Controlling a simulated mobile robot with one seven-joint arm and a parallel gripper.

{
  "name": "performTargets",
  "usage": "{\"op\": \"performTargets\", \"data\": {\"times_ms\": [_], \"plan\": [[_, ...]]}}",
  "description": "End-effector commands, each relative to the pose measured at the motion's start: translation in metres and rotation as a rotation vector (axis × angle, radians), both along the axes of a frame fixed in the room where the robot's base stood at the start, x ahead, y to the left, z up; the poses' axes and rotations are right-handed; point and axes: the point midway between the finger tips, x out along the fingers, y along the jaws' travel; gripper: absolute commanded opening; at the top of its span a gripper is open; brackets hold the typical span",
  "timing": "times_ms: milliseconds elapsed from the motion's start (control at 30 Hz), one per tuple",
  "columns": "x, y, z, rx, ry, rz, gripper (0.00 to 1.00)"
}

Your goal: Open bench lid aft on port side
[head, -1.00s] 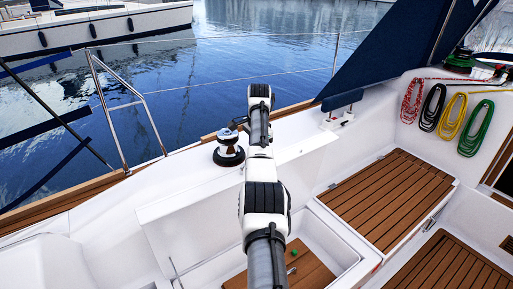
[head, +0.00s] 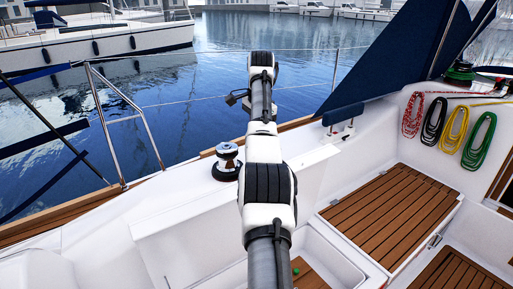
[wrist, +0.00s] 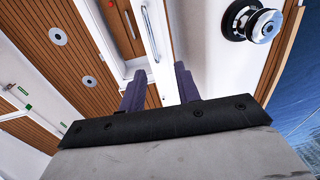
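The aft port bench lid (head: 190,230) is a white panel standing raised on its long edge beside the open locker (head: 335,265). In the wrist view, the lid (wrist: 158,30) appears as a narrow white strip seen nearly edge-on. A teak floor and a small green item (head: 295,271) show inside the locker; my arm hides part of it. In the wrist view my gripper (wrist: 159,88) has its two dark fingers apart with nothing visible between them. The fingers point toward the lid and locker; whether they touch the lid cannot be told. The head view does not show the fingers clearly.
A teak-slatted bench (head: 390,205) lies closed to the right. A winch (head: 226,162) stands on the coaming behind the lid. Coiled ropes (head: 453,130) hang at upper right. A metal rail (head: 125,110) and water lie at left.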

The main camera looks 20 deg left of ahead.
Motion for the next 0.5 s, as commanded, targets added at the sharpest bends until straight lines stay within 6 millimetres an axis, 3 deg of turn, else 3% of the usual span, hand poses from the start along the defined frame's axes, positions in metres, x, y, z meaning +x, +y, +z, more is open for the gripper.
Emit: {"op": "performTargets", "data": {"times_ms": [133,433,500], "plan": [[-0.0008,-0.0013,0.0141,0.001,-0.004,-0.001,0.33],[-0.0010,-0.0016,0.0164,0.002,-0.005,-0.001,0.33],[-0.0007,-0.0013,0.0158,0.002,-0.006,0.000,0.26]]}}
